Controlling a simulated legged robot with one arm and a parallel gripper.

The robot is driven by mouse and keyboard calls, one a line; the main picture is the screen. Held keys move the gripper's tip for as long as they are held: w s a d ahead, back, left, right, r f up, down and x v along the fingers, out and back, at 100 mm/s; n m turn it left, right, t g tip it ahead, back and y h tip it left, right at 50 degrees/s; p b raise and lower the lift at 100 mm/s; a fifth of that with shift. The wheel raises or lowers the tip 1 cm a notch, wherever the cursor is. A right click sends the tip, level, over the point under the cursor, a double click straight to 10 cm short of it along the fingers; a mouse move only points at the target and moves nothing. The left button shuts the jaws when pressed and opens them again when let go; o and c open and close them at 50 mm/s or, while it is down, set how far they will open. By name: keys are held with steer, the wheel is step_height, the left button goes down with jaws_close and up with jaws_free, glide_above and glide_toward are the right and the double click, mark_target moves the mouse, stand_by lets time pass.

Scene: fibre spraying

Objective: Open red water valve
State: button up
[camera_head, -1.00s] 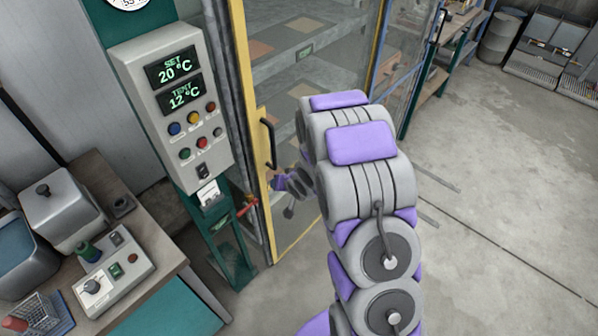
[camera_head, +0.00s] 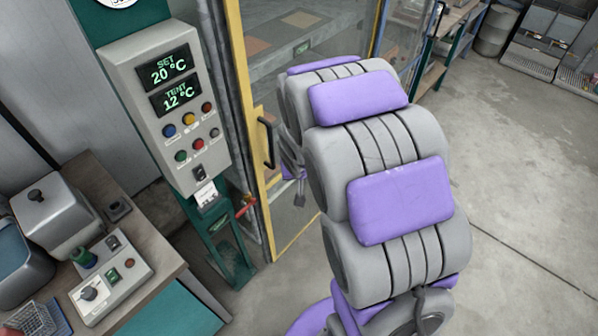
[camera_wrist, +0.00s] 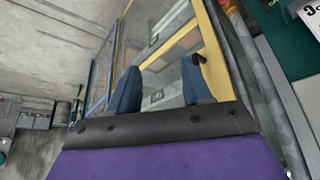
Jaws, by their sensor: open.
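The red water valve (camera_head: 246,205) is a small red handle low beside the green post, left of the yellow door frame in the head view. In the wrist view a red piece (camera_wrist: 226,4) shows at the top edge, right of the yellow frame, and seems to be the valve, cut off by the picture. My gripper (camera_wrist: 160,66) is open and empty, its two blue fingers apart and facing the glass door. In the head view my arm hides most of the gripper.
The yellow-framed glass door (camera_head: 261,180) has a black handle (camera_head: 266,142). A control panel (camera_head: 170,110) reads set 20 °C and tent 12 °C. A workbench (camera_head: 140,225) with a switch box stands at left. The concrete floor at right is clear.

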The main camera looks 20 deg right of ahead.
steer(key=shift+s+r+g, duration=0.4)
steer(key=shift+s+r, duration=0.65)
steer(key=shift+s, duration=0.05)
steer(key=s+a+r+n+g, duration=0.1)
steer(key=s+r, duration=0.3)
steer(key=s, duration=0.5)
steer(key=s+a+r+n+g+y, duration=0.1)
steer(key=s+a+r+g, duration=0.2)
steer(key=s, duration=0.7)
steer(key=s+a+r+n+g, duration=0.1)
steer(key=s+r, duration=0.4)
steer(key=s, duration=0.5)
steer(key=shift+s+a+g, duration=0.2)
steer(key=shift+a+g, duration=0.4)
steer(key=shift+a, duration=0.6)
